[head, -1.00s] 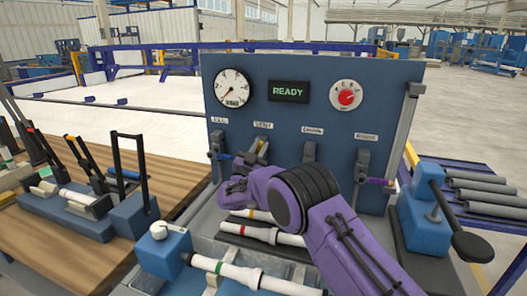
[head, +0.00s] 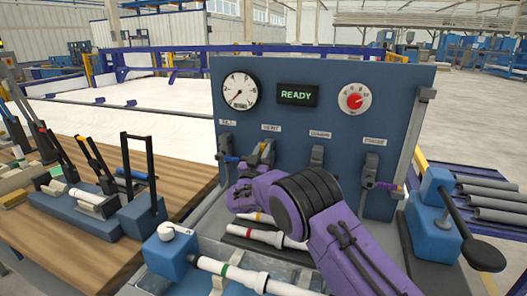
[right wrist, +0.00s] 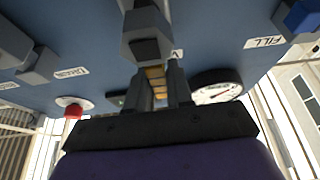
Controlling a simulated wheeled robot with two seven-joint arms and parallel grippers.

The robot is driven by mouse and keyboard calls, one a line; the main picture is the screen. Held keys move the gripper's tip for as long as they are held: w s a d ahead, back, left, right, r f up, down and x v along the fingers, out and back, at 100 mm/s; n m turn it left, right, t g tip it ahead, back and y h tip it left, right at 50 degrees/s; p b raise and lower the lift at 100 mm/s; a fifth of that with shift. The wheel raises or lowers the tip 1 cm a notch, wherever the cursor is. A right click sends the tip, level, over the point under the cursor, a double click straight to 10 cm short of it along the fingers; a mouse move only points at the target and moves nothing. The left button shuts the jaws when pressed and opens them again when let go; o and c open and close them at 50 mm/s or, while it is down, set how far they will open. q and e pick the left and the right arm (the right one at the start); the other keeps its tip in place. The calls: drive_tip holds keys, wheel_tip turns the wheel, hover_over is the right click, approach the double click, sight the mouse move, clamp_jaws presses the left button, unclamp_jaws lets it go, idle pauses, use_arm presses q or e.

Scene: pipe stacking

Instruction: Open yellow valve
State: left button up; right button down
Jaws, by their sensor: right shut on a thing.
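The yellow valve handle (head: 264,148) is on the blue panel under the VENT label, mostly hidden by my right gripper (head: 258,160). In the right wrist view the yellow handle (right wrist: 156,82) shows as a small banded strip between the two dark fingers of the right gripper (right wrist: 158,88), which is shut on it. A dark grey valve body (right wrist: 147,35) stands just beyond the fingertips. The purple right wrist hides part of the panel's lower area in the head view. My left gripper is not in view.
The panel (head: 330,95) also carries a gauge (head: 239,90), a READY display (head: 297,95), a red knob (head: 354,101), and other valves, one with a purple handle (head: 384,186). White banded pipes (head: 270,236) lie below my arm. A black-knobbed lever (head: 485,254) stands at right.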

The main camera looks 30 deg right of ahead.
drive_tip(key=c, duration=1.1)
unclamp_jaws()
drive_tip(key=shift+f, duration=0.15)
drive_tip(key=shift+a, duration=0.1)
drive_tip(key=b+v, duration=0.2)
drive_tip(key=v, duration=0.8)
drive_tip(key=shift+s+a, duration=0.1)
